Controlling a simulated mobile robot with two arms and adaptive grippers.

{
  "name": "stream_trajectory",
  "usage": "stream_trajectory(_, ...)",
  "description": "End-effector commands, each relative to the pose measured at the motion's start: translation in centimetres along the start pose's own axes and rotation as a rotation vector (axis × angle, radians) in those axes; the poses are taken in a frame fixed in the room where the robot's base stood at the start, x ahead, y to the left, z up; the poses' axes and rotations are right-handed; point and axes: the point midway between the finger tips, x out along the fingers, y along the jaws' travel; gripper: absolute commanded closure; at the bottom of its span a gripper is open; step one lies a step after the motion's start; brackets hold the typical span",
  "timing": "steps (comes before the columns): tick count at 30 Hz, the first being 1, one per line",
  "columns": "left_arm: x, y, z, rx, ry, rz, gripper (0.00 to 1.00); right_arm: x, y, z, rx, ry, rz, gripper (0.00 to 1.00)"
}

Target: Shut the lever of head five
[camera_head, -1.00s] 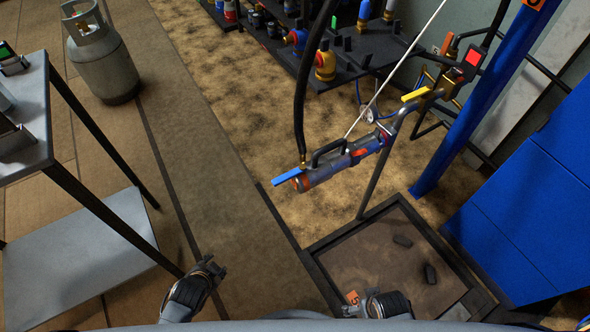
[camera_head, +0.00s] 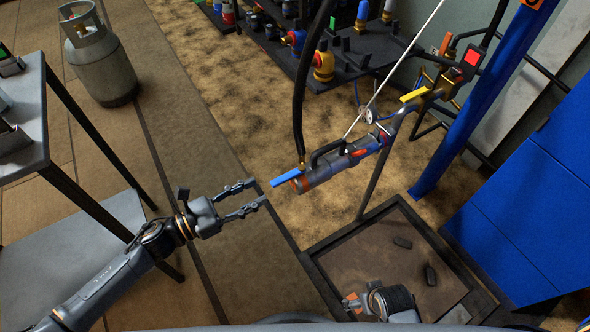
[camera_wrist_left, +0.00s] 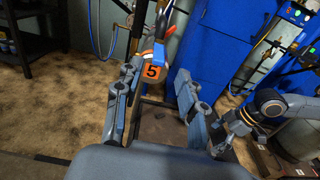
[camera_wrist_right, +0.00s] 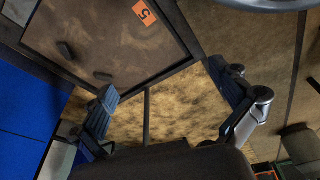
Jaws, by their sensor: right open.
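The filling head (camera_head: 330,171) hangs on a black hose, with a blue lever (camera_head: 286,177) sticking out at its left end.
The scale platform (camera_head: 340,255) lies below the head, with two dark pieces on it. A grey table (camera_head: 25,160) stands left, a gas cylinder (camera_head: 98,62) behind it. A blue post (camera_head: 462,115) and blue panels (camera_head: 525,215) close off the right. A yellow lever (camera_head: 415,94) sits on the pipe.

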Motion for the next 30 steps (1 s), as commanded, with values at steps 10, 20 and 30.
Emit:
stream_trajectory(10,7.5,0.1,0.2,-0.002,-0.004,0.001,0.6,1.5,0.1,1.7,-0.001,-0.025,0.001,0.0)
stream_trajectory(20,11.7,0.1,0.1,-0.004,-0.001,0.003,0.6,2.0,0.1,1.5,-0.003,-0.02,0.002,0.0)
stream_trajectory(30,12.0,0.1,0.0,-0.004,0.0,0.003,0.6,2.0,0.1,1.4,-0.004,-0.018,0.001,0.0)
